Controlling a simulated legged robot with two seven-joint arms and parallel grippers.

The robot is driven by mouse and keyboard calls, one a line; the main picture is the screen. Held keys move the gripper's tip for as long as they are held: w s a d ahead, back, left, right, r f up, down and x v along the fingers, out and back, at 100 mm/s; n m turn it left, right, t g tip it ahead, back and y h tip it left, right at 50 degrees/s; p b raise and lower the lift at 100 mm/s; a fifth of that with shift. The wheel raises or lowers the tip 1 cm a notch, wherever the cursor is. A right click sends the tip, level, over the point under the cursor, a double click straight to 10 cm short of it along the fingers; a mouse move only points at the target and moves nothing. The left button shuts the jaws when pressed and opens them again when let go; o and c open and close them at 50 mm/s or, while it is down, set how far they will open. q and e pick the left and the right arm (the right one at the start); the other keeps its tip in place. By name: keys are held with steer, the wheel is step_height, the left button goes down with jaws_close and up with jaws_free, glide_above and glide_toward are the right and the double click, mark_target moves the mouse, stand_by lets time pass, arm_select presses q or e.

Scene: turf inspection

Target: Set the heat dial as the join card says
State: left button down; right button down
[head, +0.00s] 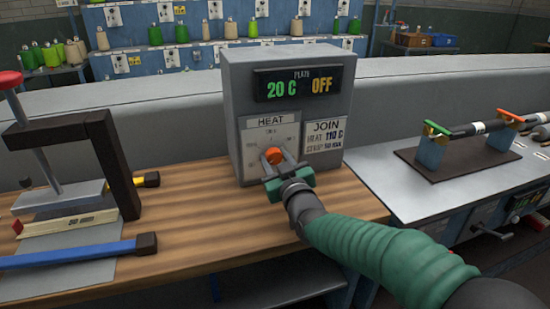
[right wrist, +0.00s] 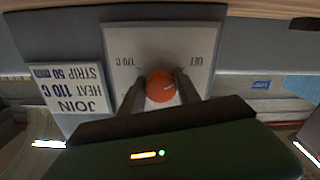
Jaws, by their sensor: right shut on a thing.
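The heat dial is an orange knob (head: 273,155) on a pale plate marked HEAT, on the front of a grey box (head: 235,105). My right gripper (head: 281,165) is shut on the knob; in the right wrist view its two fingers lie on either side of the orange knob (right wrist: 160,87). The join card (head: 325,135) to the right of the dial reads HEAT 110 C and a STRIP line, with 50 legible in the right wrist view (right wrist: 68,88). The box's display (head: 304,84) reads PLATE, 20 C, OFF. My left gripper is not in view.
The box stands on a wooden bench (head: 190,215). At left is a clamp press (head: 70,160) with a red knob, and a blue bar (head: 80,252). At right, a grey table (head: 430,190) holds a dark mat with a blue-post fixture (head: 432,150).

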steer(key=shift+m, duration=0.4)
steer(key=m, duration=0.4)
steer(key=shift+a+m+b, duration=0.15)
steer(key=shift+m+b, duration=0.15)
steer(key=shift+m, duration=0.1)
steer(key=m, duration=0.6)
steer(key=shift+b, duration=0.3)
steer(key=shift+r, duration=0.1)
steer(key=c, duration=0.9)
jaws_free()
steer(key=shift+o, duration=0.2)
steer(key=shift+s, duration=0.1)
